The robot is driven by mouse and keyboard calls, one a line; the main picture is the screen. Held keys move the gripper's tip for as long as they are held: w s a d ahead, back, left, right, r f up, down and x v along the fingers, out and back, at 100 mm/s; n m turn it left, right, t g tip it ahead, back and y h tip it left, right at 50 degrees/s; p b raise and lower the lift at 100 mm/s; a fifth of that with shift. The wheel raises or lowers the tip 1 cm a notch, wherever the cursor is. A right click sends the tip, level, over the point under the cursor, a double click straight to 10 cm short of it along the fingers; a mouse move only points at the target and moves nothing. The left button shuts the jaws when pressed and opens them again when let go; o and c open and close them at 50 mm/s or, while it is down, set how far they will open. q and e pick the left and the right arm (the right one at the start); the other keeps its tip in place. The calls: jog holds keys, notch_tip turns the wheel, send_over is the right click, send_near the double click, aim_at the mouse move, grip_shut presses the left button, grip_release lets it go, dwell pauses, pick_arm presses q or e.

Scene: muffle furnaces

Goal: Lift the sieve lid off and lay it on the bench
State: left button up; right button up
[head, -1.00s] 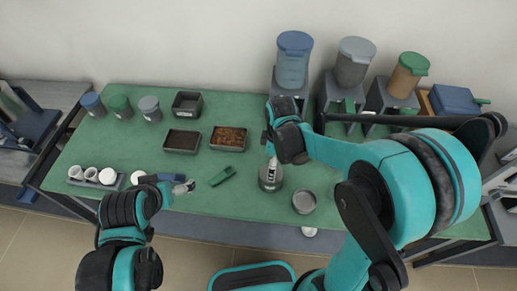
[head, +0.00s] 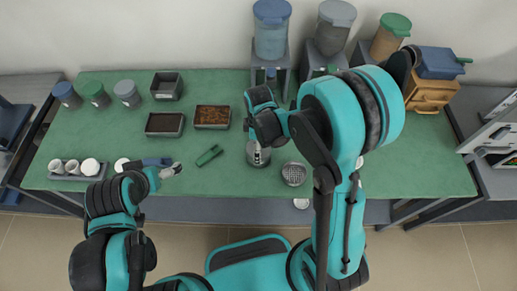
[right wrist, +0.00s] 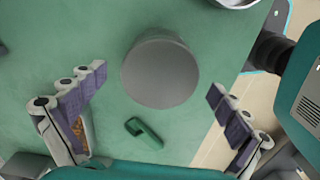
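A round grey can (head: 256,160) with a flat, plain grey top stands on the green bench. It fills the middle of the right wrist view (right wrist: 160,72). I take this top for the sieve lid. My right gripper (head: 259,152) is directly over the can, its fingers (right wrist: 158,83) spread wide on both sides with nothing between them; I cannot tell the height gap. A round dish with a mesh bottom (head: 294,174) stands to the right of the can; its rim shows at the wrist view's top edge (right wrist: 236,2). My left gripper (head: 174,170) is over the bench's left part, its fingers too small to read.
A small green object (head: 209,155) lies left of the can. Two open trays (head: 165,124) and (head: 212,117), a dark box (head: 166,86), and a rack of white cups (head: 74,170) stand further left. Lidded hoppers (head: 271,30) line the back. Green bench (head: 350,180) is clear on the right.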

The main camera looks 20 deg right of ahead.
jog(key=c, duration=1.1)
jog(key=shift+c, duration=0.2)
jog(key=shift+r, duration=0.15)
